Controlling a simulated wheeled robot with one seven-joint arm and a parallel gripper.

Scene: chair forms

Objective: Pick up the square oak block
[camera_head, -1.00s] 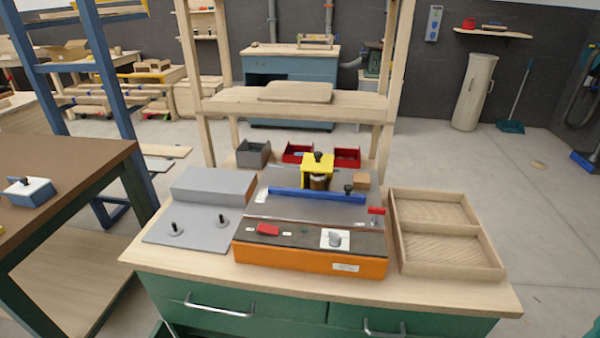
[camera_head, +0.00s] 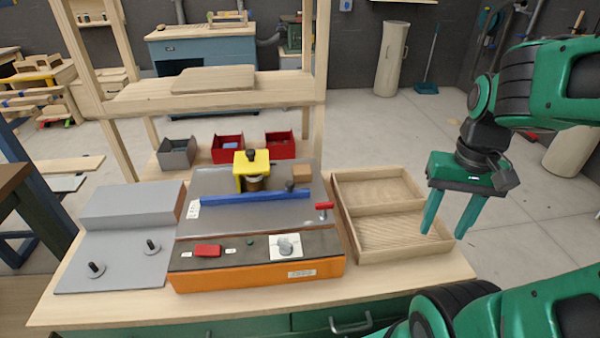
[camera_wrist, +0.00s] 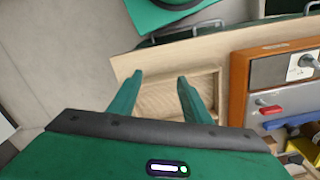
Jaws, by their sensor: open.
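A small square wooden block (camera_head: 302,172) sits on the grey top of the orange-based machine (camera_head: 258,278), at its back right corner, behind the blue fence. My gripper (camera_head: 445,231) is open and empty, fingers pointing down, at the right side of the wooden tray, well to the right of the block. In the wrist view, the open fingers (camera_wrist: 160,78) show with the tray (camera_wrist: 172,98) beyond them.
The two-compartment tray (camera_head: 348,235) looks empty and stands between my gripper and the machine. A yellow guard (camera_head: 251,161) and a blue fence (camera_head: 255,197) are close to the block. Red bins (camera_head: 280,146) are behind.

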